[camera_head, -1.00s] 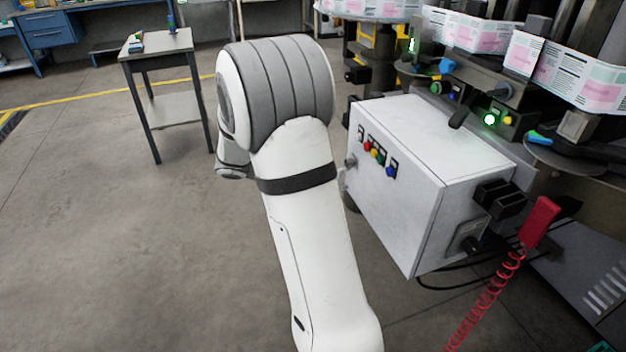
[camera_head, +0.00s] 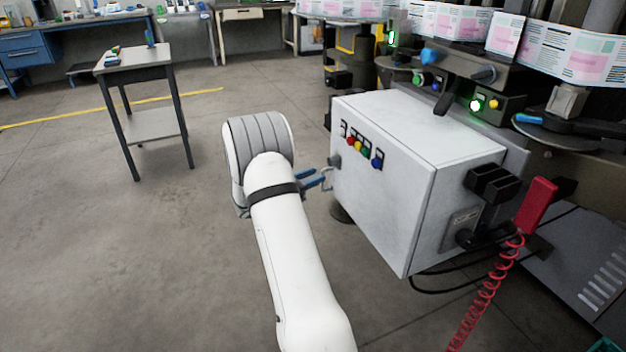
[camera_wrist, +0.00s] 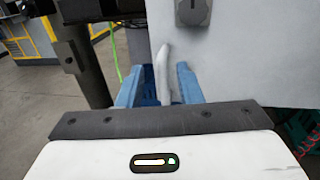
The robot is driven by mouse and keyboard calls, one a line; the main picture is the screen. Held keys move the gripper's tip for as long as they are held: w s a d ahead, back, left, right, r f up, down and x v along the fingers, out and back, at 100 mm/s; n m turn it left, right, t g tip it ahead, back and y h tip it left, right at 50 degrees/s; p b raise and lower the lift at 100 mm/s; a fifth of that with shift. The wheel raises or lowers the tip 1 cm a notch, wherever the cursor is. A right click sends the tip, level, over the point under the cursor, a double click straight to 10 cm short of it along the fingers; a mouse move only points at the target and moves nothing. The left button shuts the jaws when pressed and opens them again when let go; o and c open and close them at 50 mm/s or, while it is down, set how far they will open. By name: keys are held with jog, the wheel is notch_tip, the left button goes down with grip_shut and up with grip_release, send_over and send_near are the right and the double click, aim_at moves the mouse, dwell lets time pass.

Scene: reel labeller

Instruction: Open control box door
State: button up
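The control box (camera_head: 385,190) is a pale grey metal box with its door face toward my arm, and the door looks shut. A small pale bar handle (camera_head: 327,179) stands out from the door's left edge, below a dark round latch (camera_head: 334,161). My gripper (camera_head: 316,179) has two blue fingers at this handle. In the wrist view the handle (camera_wrist: 162,70) rises between the fingers of my gripper (camera_wrist: 158,84), with a gap on both sides. The gripper is open around the handle. The handle's lower end is partly hidden by the gripper.
Colored buttons (camera_head: 358,147) sit on the box's door. A red scanner (camera_head: 537,205) with a coiled cord hangs at the right, near black connectors (camera_head: 490,188). A small table (camera_head: 140,75) stands back left. The floor to the left is clear.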

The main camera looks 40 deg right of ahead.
jog(key=shift+d, duration=0.65)
grip_shut()
jog(key=shift+r, duration=0.1)
